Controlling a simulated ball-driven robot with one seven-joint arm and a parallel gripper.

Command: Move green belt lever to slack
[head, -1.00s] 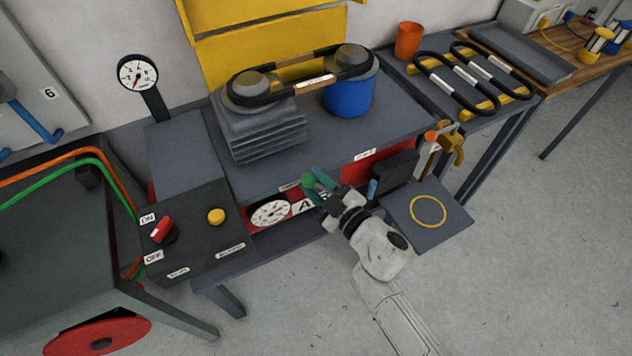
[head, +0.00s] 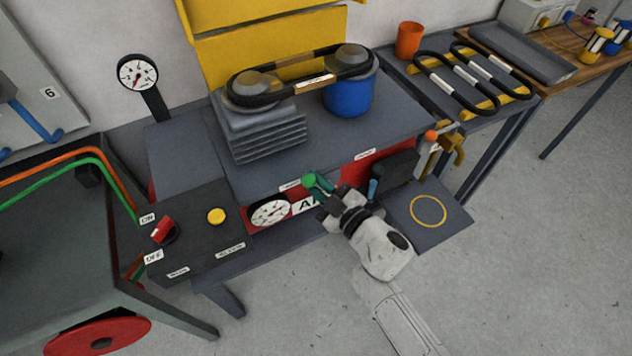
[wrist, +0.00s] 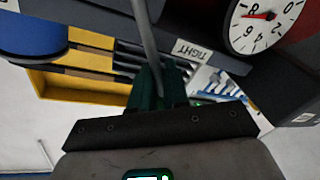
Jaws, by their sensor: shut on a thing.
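The green belt lever's round knob (head: 309,181) shows at the front edge of the grey machine table in the head view. My gripper (head: 325,187) is at the lever, its dark green fingers just beside the knob. In the wrist view, the lever's grey rod (wrist: 146,35) runs down between the fingers of my gripper (wrist: 151,90), which are shut on it. A label reading TIGHT (wrist: 191,50) is close to the rod there. The knob is not clear in the wrist view, and the lever's pivot is hidden.
A white dial (head: 270,213) is on the red front panel, left of my gripper. A dark block (head: 395,173) and an orange-tipped lever (head: 430,136) are to the right. A grey plate with a yellow ring (head: 428,211) lies below them. Open floor is in front.

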